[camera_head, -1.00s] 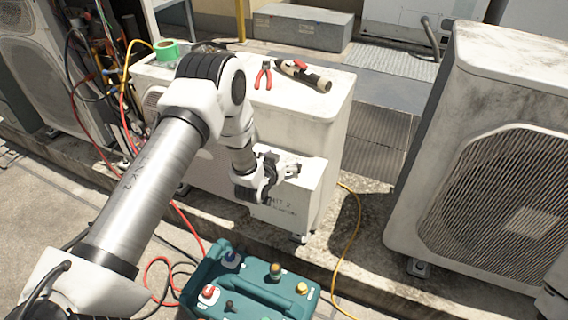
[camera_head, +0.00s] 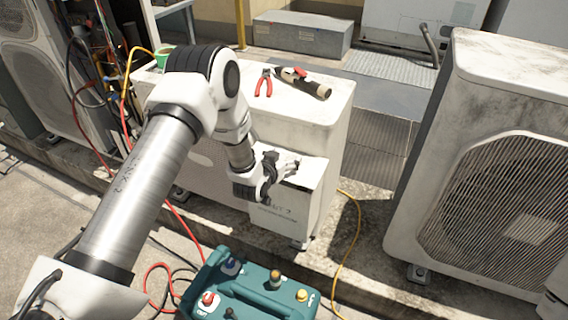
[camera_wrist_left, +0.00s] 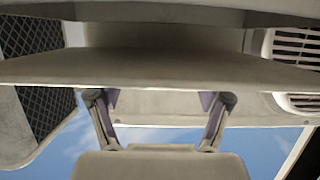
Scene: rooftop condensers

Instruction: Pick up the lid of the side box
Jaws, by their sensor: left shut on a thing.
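The side box (camera_head: 285,212) is a small white box with dark lettering on its front, at the end of the pale condenser (camera_head: 318,120). Its lid (camera_head: 311,173) is the flat pale top in the head view. My left gripper (camera_head: 284,166) is at the top of the box, over the lid. In the left wrist view its two fingers (camera_wrist_left: 160,102) meet the near edge of a wide pale panel, the lid (camera_wrist_left: 160,72), and are shut on it. Whether the lid is clear of the box cannot be told. My right gripper is not in view.
Red-handled pliers (camera_head: 263,83) and a dark tool (camera_head: 303,82) lie on the condenser top, with a green tape roll (camera_head: 164,56) partly behind my arm. A teal case (camera_head: 255,292) stands below. A larger condenser (camera_head: 495,150) is at right. A yellow hose (camera_head: 349,245) lies between.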

